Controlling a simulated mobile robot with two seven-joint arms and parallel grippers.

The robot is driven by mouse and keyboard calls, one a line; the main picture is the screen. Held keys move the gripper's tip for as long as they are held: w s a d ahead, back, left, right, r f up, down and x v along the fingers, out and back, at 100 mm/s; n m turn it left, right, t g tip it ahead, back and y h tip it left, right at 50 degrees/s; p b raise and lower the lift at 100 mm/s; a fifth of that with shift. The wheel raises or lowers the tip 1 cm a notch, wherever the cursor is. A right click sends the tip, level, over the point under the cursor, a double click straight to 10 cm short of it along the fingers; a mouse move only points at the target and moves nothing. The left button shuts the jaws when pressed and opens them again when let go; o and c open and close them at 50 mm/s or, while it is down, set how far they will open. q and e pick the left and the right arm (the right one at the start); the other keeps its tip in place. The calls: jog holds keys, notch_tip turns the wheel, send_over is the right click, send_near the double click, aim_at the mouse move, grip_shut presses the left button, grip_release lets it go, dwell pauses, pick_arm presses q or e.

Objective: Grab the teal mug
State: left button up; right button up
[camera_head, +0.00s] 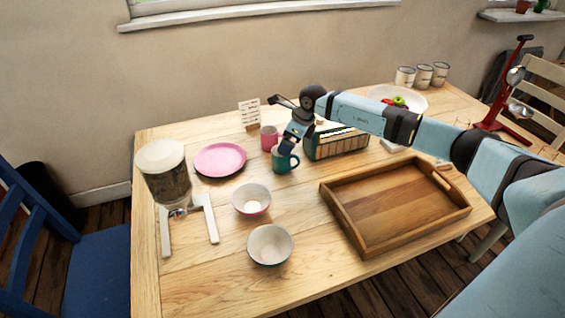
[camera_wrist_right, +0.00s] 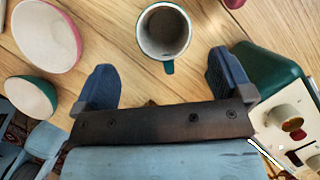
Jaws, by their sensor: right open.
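The teal mug (camera_head: 284,164) stands upright on the wooden table, partly covered from above by my right gripper (camera_head: 287,146) in the head view. In the right wrist view the mug (camera_wrist_right: 164,33) shows its pale, empty inside, with its teal handle pointing toward the gripper. My right gripper (camera_wrist_right: 165,76) is open and empty. The mug lies just ahead of the gap between its fingers, and I see no contact. My left gripper is in neither view.
A pink mug (camera_head: 269,138) stands close behind the teal one, and a green radio (camera_head: 337,144) close to its right. Two bowls (camera_head: 251,199) (camera_head: 270,245) are in front, a pink plate (camera_head: 220,160) is left, and a wooden tray (camera_head: 338,215) is at front right.

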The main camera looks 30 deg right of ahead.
aim_at(281, 157)
jog(key=x, duration=0.9)
jog(key=shift+d, duration=0.25)
jog(key=c, duration=1.1)
